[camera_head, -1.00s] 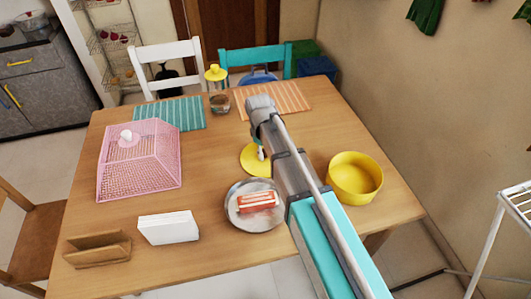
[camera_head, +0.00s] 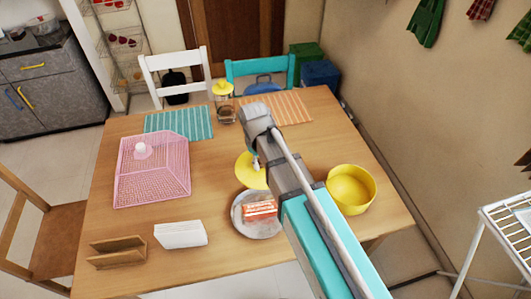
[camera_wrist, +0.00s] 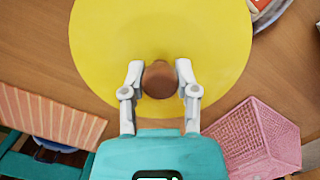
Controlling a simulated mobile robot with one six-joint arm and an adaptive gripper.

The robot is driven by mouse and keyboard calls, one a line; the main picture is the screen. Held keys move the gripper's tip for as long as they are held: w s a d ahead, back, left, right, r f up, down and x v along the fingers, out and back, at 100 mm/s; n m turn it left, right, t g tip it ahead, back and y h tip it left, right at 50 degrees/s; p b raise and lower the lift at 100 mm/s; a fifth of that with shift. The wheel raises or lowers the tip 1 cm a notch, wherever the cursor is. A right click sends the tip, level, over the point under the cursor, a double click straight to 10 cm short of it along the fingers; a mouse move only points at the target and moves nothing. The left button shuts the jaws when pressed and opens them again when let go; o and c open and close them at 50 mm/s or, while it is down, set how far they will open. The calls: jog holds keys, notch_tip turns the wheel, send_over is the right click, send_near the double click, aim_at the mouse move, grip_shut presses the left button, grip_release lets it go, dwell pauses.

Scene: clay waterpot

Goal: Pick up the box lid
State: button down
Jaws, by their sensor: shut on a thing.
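The box lid, a round yellow disc (camera_head: 246,172), shows in the head view behind the meat plate, partly hidden by my arm. In the head view my gripper (camera_head: 255,163) is mostly hidden by my arm. The lid looks raised off the table, but its height is hard to judge. The open yellow round box (camera_head: 351,190) stands to the right.
A plate (camera_head: 240,226) with a red-and-white packet (camera_head: 260,209) is close in front of the lid. A pink mesh cover (camera_head: 152,175), white napkins (camera_head: 180,235) and a brown holder (camera_head: 117,256) stand left. A yellow-capped jar (camera_head: 223,105) stands behind.

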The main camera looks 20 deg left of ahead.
aim_at(253, 185)
jog(key=s+r, duration=0.1)
jog(key=s, duration=0.1)
jog(key=s+r+p, duration=0.1)
jog(key=s, duration=0.1)
jog(key=s+r+p, duration=0.1)
jog(key=s, duration=0.1)
jog(key=shift+s, duration=0.25)
jog(key=shift+s+a, duration=0.1)
jog(key=shift+s, duration=0.05)
jog(key=shift+s+a, duration=0.25)
jog(key=shift+s, duration=0.05)
dwell(0.8)
